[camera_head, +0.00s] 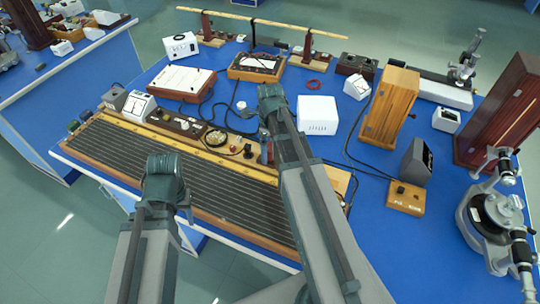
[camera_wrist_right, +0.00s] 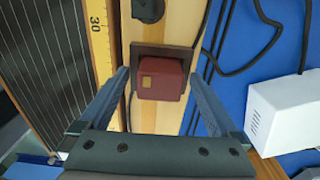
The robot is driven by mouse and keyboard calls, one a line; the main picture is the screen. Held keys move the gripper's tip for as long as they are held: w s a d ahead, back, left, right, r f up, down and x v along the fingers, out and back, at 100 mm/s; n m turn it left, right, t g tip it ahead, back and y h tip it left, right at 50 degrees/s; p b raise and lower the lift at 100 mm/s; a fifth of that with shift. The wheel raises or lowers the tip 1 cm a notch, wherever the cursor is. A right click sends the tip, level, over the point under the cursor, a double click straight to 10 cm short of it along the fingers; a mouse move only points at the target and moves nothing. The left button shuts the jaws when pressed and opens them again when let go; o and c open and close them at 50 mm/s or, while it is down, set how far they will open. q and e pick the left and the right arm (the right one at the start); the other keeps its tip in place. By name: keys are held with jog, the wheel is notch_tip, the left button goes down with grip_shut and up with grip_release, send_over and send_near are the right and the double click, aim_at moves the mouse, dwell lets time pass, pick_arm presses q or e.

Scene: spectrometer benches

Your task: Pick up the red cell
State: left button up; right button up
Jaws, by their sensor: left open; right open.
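The red cell (camera_wrist_right: 162,79) is a small dark-red block with a yellowish patch, in a dark square holder on a wooden strip. In the right wrist view it sits between the two fingers of my right gripper (camera_wrist_right: 157,84), which is open, with a gap visible on each side. In the head view my right gripper (camera_head: 265,148) is over the right end of the wooden strip, and the arm largely hides the cell. My left gripper (camera_head: 184,206) is open and empty, over the front of the long slatted board, its fingertips hard to see.
The long slatted board (camera_head: 190,180) with a yellow scale runs beside the strip. A white box (camera_head: 317,115) and black cables lie to the right. A wooden cabinet (camera_head: 390,104) and a spectrometer (camera_head: 490,220) stand further right.

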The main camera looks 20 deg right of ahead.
aim_at(270, 146)
grip_shut()
dwell(0.4)
jog(key=shift+r, duration=0.1)
notch_tip(270, 146, up, 10)
jog(key=p, duration=1)
jog(key=shift+r, duration=0.1)
notch_tip(270, 146, up, 3)
jog(key=p, duration=0.3)
jog(key=shift+f, duration=0.2)
